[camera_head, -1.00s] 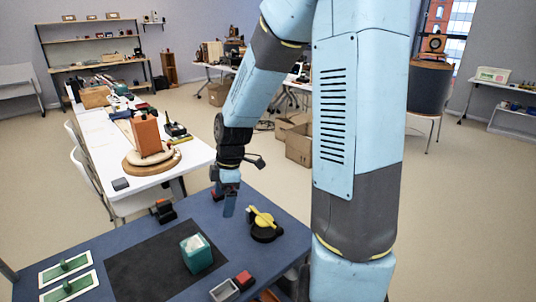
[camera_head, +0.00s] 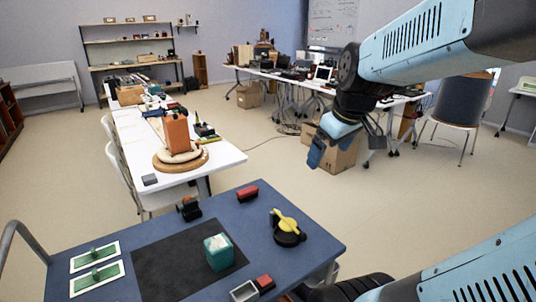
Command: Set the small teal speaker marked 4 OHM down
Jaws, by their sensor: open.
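A small teal box-shaped speaker (camera_head: 218,257) with a pale top stands on a dark mat (camera_head: 165,270) on the blue tabletop (camera_head: 225,212). Its marking is too small to read. My gripper (camera_head: 317,155) is raised in the air at the right, beyond the table's far right corner in the picture. It is open, well apart from the speaker, and nothing shows between its fingers.
A black round thing with a yellow top (camera_head: 287,228) stands right of the mat. A red block (camera_head: 247,193) and a dark clamp-like object (camera_head: 190,208) lie behind. A small grey tray (camera_head: 244,291) is in front. Green-and-white cards (camera_head: 96,277) lie left.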

